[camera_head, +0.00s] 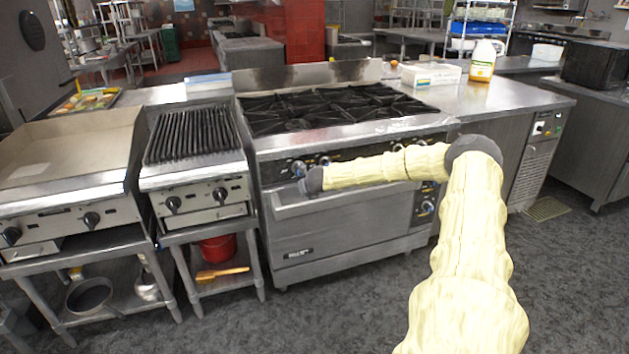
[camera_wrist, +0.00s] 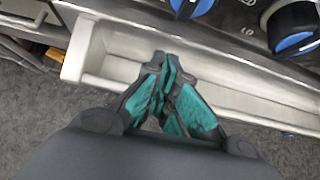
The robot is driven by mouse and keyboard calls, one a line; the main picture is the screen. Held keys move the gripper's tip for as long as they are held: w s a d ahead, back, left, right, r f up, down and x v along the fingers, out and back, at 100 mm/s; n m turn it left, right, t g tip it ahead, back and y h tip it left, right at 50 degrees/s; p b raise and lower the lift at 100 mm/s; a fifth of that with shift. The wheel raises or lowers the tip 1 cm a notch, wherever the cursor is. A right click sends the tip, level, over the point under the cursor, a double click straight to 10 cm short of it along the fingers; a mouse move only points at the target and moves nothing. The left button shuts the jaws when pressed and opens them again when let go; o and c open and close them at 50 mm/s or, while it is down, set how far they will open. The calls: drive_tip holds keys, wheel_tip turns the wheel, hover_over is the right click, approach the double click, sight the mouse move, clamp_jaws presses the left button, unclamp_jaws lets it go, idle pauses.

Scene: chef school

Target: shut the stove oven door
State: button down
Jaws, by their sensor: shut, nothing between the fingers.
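The stove oven door (camera_head: 335,232) is a grey steel panel below the burners and stands upright, or nearly so, in the front of the stove. I cannot tell whether a small gap remains at its top. Its pale handle ledge (camera_head: 345,201) runs along the top edge and fills much of the wrist view (camera_wrist: 240,98). My gripper (camera_wrist: 168,66) has teal pads and is shut and empty. Its tips are over the ledge near its left end; contact is unclear. In the head view, the dark end of my arm hides part of the knob panel, and the fingers hardly show.
Blue-marked knobs (camera_wrist: 293,25) sit close above the ledge. The black burner grates (camera_head: 335,108) top the stove. A ribbed grill (camera_head: 192,133) on a stand adjoins on the left, with a red pot (camera_head: 218,249) below. The grey floor (camera_head: 350,300) before the stove is clear.

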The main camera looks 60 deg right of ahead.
drive_tip(key=shift+s+a+r, duration=0.1)
drive_tip(key=shift+a, duration=0.1)
drive_tip(key=shift+s+a+r, duration=0.2)
drive_tip(key=shift+s+r, duration=0.4)
drive_tip(key=shift+s, duration=0.1)
drive_tip(key=shift+s+a+r, duration=0.15)
drive_tip(key=shift+s+a, duration=0.2)
drive_tip(key=shift+a, duration=0.1)
drive_tip(key=shift+s, duration=0.1)
drive_tip(key=shift+v, duration=0.9)
drive_tip(key=shift+s+d, duration=0.15)
drive_tip(key=shift+s, duration=0.05)
drive_tip(key=shift+r, duration=0.1)
